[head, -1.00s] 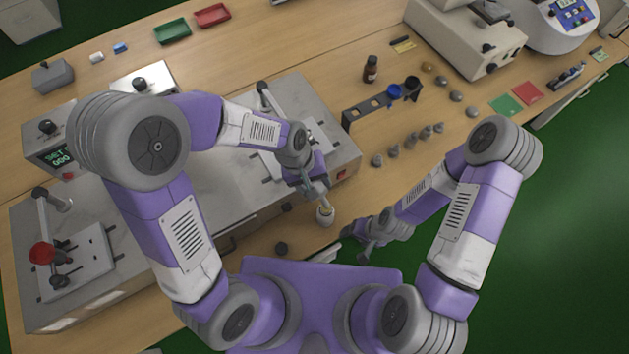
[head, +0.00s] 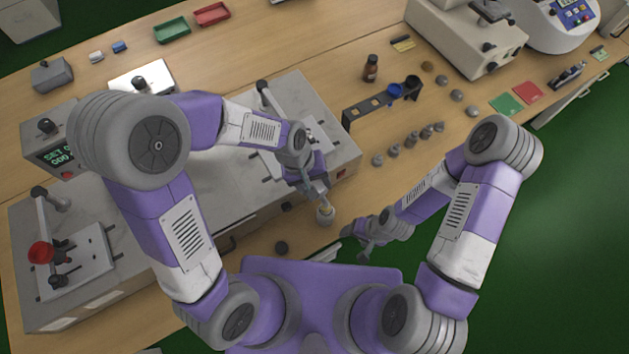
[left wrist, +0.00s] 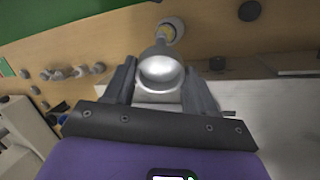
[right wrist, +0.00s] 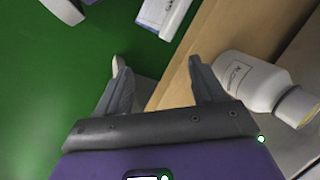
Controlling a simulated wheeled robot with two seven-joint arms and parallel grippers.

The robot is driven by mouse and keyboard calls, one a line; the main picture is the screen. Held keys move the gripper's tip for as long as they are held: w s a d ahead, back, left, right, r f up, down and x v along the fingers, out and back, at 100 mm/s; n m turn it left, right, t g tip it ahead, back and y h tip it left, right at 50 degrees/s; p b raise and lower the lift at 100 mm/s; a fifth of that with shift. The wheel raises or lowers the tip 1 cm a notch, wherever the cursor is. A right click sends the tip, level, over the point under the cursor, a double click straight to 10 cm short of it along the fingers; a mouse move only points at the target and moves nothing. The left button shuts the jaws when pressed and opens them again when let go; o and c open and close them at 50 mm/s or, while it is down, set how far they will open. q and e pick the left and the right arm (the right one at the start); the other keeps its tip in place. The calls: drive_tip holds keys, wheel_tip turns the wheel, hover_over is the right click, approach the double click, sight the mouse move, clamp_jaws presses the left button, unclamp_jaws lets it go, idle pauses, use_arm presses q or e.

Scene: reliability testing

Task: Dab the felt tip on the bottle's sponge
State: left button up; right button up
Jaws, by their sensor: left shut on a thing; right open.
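A small white bottle (head: 325,216) with a yellowish sponge top stands at the front edge of the bench. In the left wrist view the bottle (left wrist: 172,27) shows its yellow sponge (left wrist: 165,40). My left gripper (head: 319,193) is above it, shut on a shiny silver holder (left wrist: 160,72) whose narrow end points at the sponge. The felt tip is hidden, and I cannot tell whether it touches the sponge. My right gripper (head: 367,246) is open and empty, low beside the bench edge. In the right wrist view a labelled white bottle (right wrist: 246,80) lies right of the open fingers (right wrist: 156,75).
A grey machine (head: 345,160) stands behind my left gripper. A black rack (head: 362,110) with a blue cup, a brown bottle (head: 371,68) and several grey weights (head: 409,141) are farther right. Green floor lies beyond the bench edge.

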use_arm(q)
drive_tip(key=shift+s+f+b, duration=0.1)
drive_tip(key=shift+f+b, duration=0.25)
drive_tip(key=shift+f, duration=0.25)
idle(1.1)
wheel_tip(320, 180, up, 7)
drive_tip(key=p, duration=0.6)
drive_tip(key=shift+r, duration=0.15)
idle(0.8)
